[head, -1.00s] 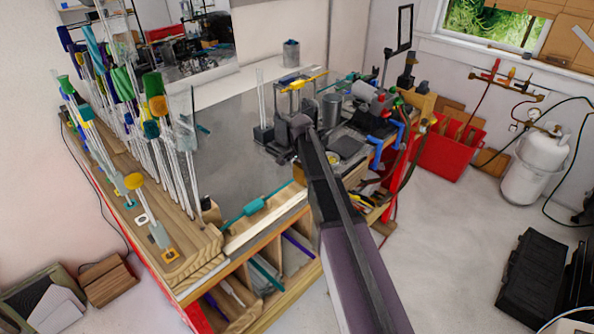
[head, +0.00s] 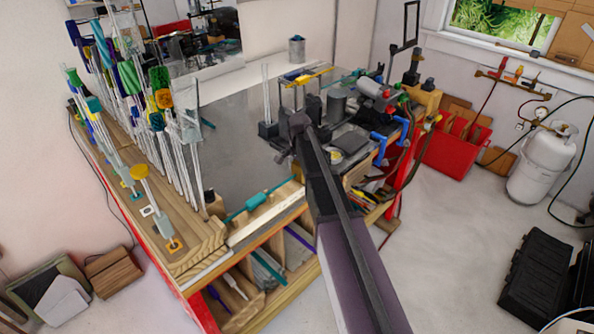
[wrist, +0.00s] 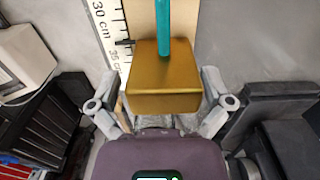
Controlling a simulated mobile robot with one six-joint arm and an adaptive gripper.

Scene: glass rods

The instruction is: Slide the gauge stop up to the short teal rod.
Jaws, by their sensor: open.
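The gauge stop, a brass-coloured block (wrist: 165,82), is in the middle of the wrist view. A teal rod (wrist: 163,28) runs up the picture from its far side. My gripper (wrist: 164,108) is open, with one finger on each side of the block. In the head view my gripper (head: 300,112) is over the far part of the bench, and my arm hides what is beneath it.
A wooden rack (head: 150,190) of upright glass rods stands along the bench's left. A rod with a teal grip (head: 256,201) lies near the front edge. A grey cylinder (head: 337,106) and a torch (head: 370,88) stand right of my gripper. The middle bench top (head: 232,150) is clear.

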